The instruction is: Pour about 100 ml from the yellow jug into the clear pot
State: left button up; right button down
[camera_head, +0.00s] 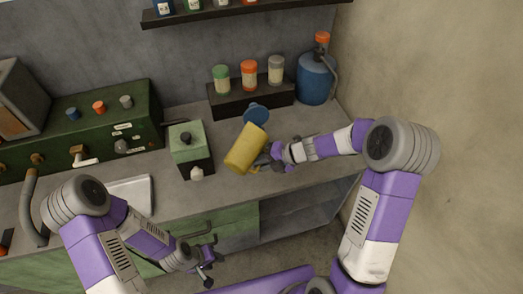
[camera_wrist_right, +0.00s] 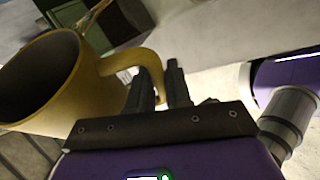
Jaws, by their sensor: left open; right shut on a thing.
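The yellow jug (camera_head: 246,149) is tilted in the head view, above the counter. In the right wrist view its dark open mouth and its handle show (camera_wrist_right: 110,95). My right gripper (camera_head: 266,160) is shut on the jug's handle; its fingers also show in the right wrist view (camera_wrist_right: 160,85). A blue round thing (camera_head: 257,112) is partly hidden behind the jug. I cannot tell whether it is part of the clear pot, and I cannot make out the pot for certain. My left gripper (camera_head: 212,268) is open and empty, low in front of the counter.
A green box-shaped device (camera_head: 189,143) stands left of the jug. Behind are several capped jars on a dark stand (camera_head: 252,100) and a blue canister (camera_head: 315,80). A sink (camera_head: 132,193) is at the left. The counter right of the jug is mostly clear.

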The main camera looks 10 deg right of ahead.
notch_tip(320, 180, up, 3)
jog(key=shift+w+f+t+h+p, duration=0.2)
jog(key=shift+t+h+p, duration=0.1)
jog(key=shift+h+p, duration=0.1)
jog(key=shift+s+d+r, duration=0.1)
jog(key=shift+s, duration=0.1)
jog(key=shift+w, duration=0.1)
jog(key=shift+n, duration=0.3)
jog(key=shift+r, duration=0.25)
jog(key=shift+w+d+f+n+t+h+b, duration=0.25)
jog(key=shift+d+f+n+t+h+b, duration=0.2)
jog(key=shift+h+b, duration=0.35)
jog(key=shift+r, duration=0.15)
